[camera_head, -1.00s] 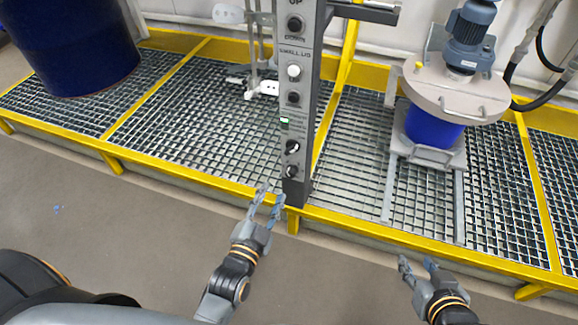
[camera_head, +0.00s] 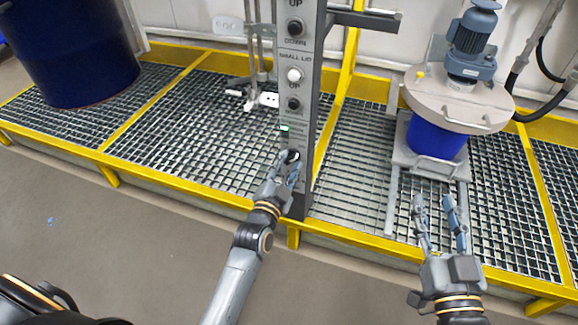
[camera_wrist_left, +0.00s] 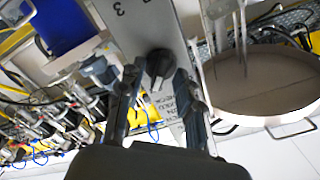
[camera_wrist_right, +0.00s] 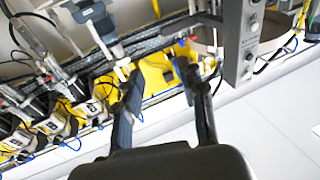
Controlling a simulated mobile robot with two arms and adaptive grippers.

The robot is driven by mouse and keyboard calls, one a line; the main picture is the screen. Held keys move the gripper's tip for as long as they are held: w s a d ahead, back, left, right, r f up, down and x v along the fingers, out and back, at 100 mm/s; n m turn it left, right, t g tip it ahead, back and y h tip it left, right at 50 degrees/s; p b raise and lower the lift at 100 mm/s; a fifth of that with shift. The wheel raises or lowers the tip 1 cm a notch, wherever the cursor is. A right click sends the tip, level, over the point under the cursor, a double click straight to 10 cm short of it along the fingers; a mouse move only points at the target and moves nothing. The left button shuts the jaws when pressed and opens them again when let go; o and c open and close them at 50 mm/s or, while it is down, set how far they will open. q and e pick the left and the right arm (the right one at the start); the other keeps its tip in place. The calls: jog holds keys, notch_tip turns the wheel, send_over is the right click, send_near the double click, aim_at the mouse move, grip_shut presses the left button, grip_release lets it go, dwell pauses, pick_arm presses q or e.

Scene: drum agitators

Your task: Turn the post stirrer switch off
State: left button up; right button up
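The grey control post (camera_head: 300,110) stands upright in the head view with a column of knobs and a small green light (camera_head: 285,128) above the lower ones. My left gripper (camera_head: 284,168) is at the lower knobs and partly hides them. In the left wrist view a black rotary knob (camera_wrist_left: 158,65) sits between the tips of my left gripper (camera_wrist_left: 159,76). The fingers are open on either side of the knob with small gaps visible. My right gripper (camera_head: 434,205) is open and empty in front of the blue drum.
A blue drum (camera_head: 435,138) with a grey lid and motor (camera_head: 471,45) stands right of the post. A large dark blue drum (camera_head: 70,50) is at the left. A yellow-edged grating platform (camera_head: 170,120) lies beneath. The floor in front is clear.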

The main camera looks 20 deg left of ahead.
pick_arm(q)
jog(key=shift+w, duration=0.2)
pick_arm(e)
jog(key=shift+r, duration=0.3)
pick_arm(q)
grip_shut()
